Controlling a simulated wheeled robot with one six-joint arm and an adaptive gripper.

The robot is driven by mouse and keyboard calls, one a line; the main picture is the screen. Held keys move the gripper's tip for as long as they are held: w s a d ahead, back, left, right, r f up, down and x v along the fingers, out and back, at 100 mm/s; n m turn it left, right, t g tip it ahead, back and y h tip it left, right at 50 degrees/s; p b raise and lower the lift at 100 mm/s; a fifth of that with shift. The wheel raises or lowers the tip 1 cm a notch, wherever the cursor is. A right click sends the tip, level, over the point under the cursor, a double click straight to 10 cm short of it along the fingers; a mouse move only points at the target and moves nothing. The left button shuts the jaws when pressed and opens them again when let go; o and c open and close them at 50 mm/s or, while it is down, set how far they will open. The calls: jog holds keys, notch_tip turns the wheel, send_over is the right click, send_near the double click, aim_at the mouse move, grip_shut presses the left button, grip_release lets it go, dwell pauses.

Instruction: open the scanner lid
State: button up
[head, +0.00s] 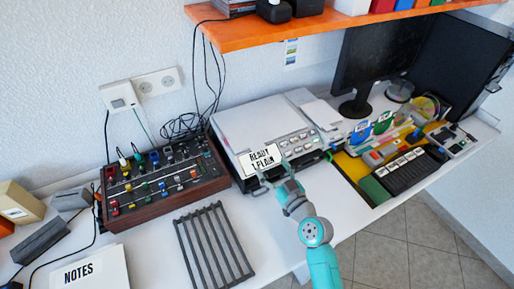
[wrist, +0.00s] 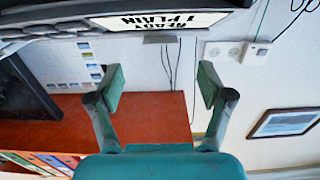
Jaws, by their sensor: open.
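The scanner (head: 252,115) is a pale grey machine on the white desk, with a flat top that looks shut. A panel of buttons runs along its right part, and a white label (head: 260,158) reading "READY 1 PLAIN" is at its front. My gripper (head: 277,179) is at the scanner's front edge, just below the label; I cannot tell whether it touches. In the wrist view my gripper (wrist: 162,86) is open, with nothing between its fingers. The label (wrist: 172,20) and the dark scanner edge (wrist: 60,32) show at the top of that view, which looks upside down.
A mixer-like box with knobs (head: 165,180) stands left of the scanner. A dark slatted rack (head: 213,246) lies in front. A monitor (head: 372,55) and a yellow mat (head: 352,165) with small items are to the right. An orange shelf (head: 300,38) hangs above.

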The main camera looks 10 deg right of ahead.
aim_at(260, 150)
jog(key=x, duration=0.8)
jog(key=shift+w+a, duration=0.15)
jog(key=shift+w, duration=0.2)
grip_shut()
